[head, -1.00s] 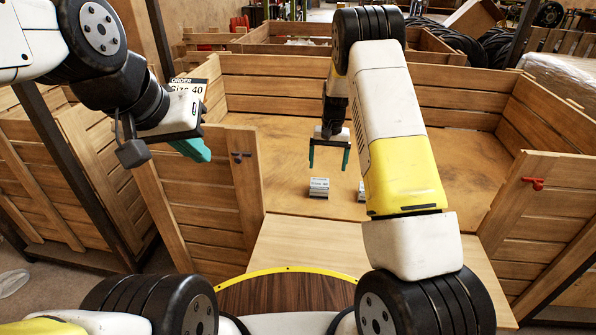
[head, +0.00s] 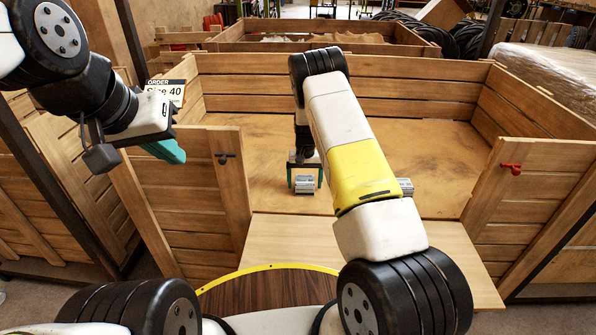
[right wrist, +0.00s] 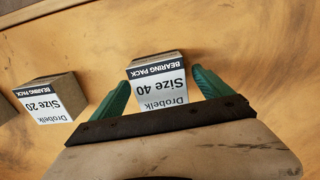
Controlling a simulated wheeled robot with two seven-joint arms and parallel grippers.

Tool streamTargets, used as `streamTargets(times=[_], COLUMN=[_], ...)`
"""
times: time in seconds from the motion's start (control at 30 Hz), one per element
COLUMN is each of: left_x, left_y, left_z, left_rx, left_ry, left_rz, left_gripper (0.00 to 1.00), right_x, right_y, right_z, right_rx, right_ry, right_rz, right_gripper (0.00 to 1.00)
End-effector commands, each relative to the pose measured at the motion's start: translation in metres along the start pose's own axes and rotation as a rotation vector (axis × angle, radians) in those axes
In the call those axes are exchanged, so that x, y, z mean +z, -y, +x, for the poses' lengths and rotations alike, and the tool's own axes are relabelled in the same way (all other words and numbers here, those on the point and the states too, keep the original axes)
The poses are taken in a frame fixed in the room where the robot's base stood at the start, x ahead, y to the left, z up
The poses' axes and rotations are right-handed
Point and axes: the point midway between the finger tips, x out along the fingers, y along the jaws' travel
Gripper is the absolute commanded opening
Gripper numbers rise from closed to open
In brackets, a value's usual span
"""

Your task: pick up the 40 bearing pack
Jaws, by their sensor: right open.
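The Size 40 bearing pack (right wrist: 157,78), a small box with a white and dark label, stands on the wooden floor of the crate. In the right wrist view it sits between the two teal fingers of my open right gripper (right wrist: 160,88). In the head view my right gripper (head: 305,178) is down around the same pack (head: 304,185), one finger on each side. I cannot tell whether the fingers touch it. My left gripper (head: 166,151) hangs at the upper left, away from the packs; its jaw gap does not show clearly.
A Size 20 pack (right wrist: 52,98) stands beside the Size 40 pack, with another box (right wrist: 5,110) at the frame's edge. In the head view one pack (head: 405,186) shows past my right arm. Slatted walls (head: 340,88) enclose the crate. An order sign (head: 166,90) reads Size 40.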

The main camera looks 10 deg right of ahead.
Motion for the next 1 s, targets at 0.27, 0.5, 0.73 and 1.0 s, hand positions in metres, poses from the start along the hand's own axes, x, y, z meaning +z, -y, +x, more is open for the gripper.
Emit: streamTargets(times=[0.27, 0.5, 0.73, 1.0], left_x=[0.0, 0.0, 0.0, 0.0], left_y=[0.0, 0.0, 0.0, 0.0], left_z=[0.0, 0.0, 0.0, 0.0], left_rx=[0.0, 0.0, 0.0, 0.0], left_ry=[0.0, 0.0, 0.0, 0.0], left_rz=[0.0, 0.0, 0.0, 0.0], left_gripper=[0.0, 0.0, 0.0, 0.0], right_x=[0.0, 0.0, 0.0, -0.001], right_y=[0.0, 0.0, 0.0, 0.001], right_z=[-0.001, -0.001, -0.002, -0.017], right_rx=[0.0, 0.0, -0.001, -0.002], right_ry=[0.0, 0.0, -0.001, -0.003], right_rz=[0.0, 0.0, 0.0, 0.001], right_gripper=[0.56, 0.09, 0.04, 0.04])
